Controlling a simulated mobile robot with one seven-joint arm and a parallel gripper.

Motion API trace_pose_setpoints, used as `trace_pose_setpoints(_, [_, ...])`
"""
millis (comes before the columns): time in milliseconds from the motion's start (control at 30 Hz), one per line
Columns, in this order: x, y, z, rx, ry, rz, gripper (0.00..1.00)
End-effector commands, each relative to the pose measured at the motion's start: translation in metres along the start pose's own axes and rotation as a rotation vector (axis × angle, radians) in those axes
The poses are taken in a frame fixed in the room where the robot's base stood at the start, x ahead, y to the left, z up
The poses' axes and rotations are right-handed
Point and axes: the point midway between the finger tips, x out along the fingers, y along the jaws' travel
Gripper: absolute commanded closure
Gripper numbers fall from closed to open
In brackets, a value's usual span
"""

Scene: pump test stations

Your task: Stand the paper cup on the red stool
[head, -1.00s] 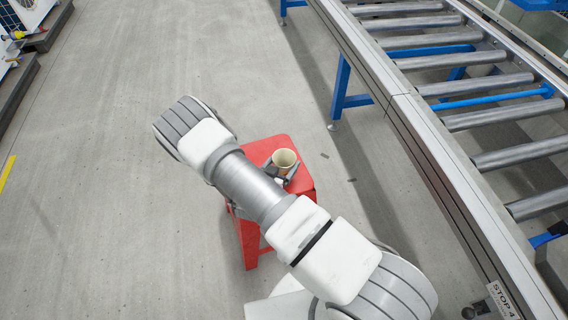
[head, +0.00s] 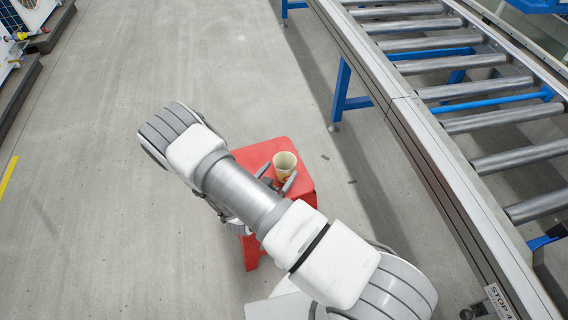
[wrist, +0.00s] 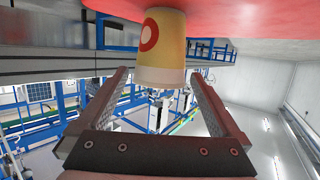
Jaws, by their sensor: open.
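The paper cup (head: 285,164), cream with a red ring mark, stands upright on the red stool (head: 252,153), its open mouth facing up. In the wrist view the picture is upside down: the cup (wrist: 172,60) meets the red stool top (wrist: 240,18) at the upper edge. My gripper (head: 277,175) is open at the near side of the cup. Its two fingers (wrist: 159,76) are spread, with a visible gap on either side of the cup. My arm hides the stool's near left part.
A roller conveyor (head: 455,95) with blue legs runs along the right, close to the stool. Equipment (head: 30,20) stands at the far left. The grey floor (head: 120,200) left of the stool is clear.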

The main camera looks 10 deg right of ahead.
Motion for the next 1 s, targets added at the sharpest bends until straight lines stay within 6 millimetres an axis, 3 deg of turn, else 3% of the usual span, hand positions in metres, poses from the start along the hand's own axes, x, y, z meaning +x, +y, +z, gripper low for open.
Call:
trace_pose_setpoints(100, [-0.029,-0.001,-0.002,-0.002,-0.001,-0.003,0.0])
trace_pose_setpoints(300, [-0.061,-0.001,-0.001,0.0,0.0,-0.002,0.0])
trace_pose_setpoints(567, [-0.073,-0.012,-0.007,0.03,-0.048,-0.01,0.0])
trace_pose_setpoints(767, [-0.072,-0.055,-0.04,0.126,-0.239,-0.072,0.0])
trace_pose_setpoints(1000, [-0.085,-0.1,-0.105,0.204,-0.465,-0.209,0.0])
